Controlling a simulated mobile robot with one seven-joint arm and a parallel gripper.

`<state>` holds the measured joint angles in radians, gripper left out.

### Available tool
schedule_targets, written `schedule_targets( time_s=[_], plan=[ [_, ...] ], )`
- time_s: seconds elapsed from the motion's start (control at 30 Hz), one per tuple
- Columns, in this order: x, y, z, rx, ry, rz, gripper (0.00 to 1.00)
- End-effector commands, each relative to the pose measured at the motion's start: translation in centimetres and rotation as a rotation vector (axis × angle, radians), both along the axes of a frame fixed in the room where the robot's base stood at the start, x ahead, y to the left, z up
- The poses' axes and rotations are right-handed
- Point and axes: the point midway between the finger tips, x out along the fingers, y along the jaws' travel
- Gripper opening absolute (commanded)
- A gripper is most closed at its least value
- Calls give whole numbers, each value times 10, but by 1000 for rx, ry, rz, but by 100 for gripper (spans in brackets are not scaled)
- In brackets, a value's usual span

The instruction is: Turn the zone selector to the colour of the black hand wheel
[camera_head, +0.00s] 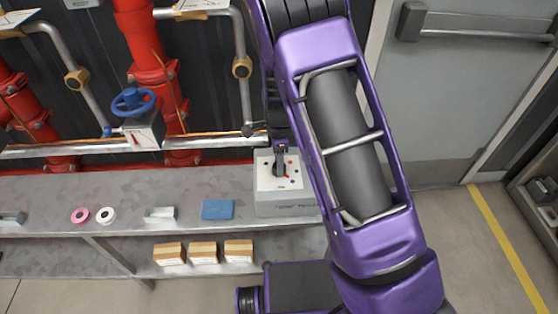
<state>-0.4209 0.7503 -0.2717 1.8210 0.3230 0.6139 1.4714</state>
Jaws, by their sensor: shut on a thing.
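The zone selector (267,186) is a grey box with a pale face and several small coloured dots. It stands at the right end of the grey shelf. My gripper (281,160) comes down from above and is shut on the selector's knob, which it mostly hides. The dot the knob points to cannot be made out. A blue hand wheel (132,102) sits on a white-faced valve box with a red mark, on the pipework at the left. I cannot make out a black hand wheel; my arm hides part of the wall.
The grey shelf (110,185) holds a pink ring (80,215), a white ring (106,215), a metal block (160,214) and a blue pad (218,209). Several small boxes (203,252) lie on the lower shelf. Red pipes (143,45) stand behind. A grey door (480,90) is at the right.

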Motion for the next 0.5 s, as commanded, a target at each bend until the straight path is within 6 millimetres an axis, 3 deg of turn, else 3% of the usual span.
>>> schedule_targets(
  time_s=[0.5],
  plan=[
    [0,0,0,1,-1,491,0]
  ],
)
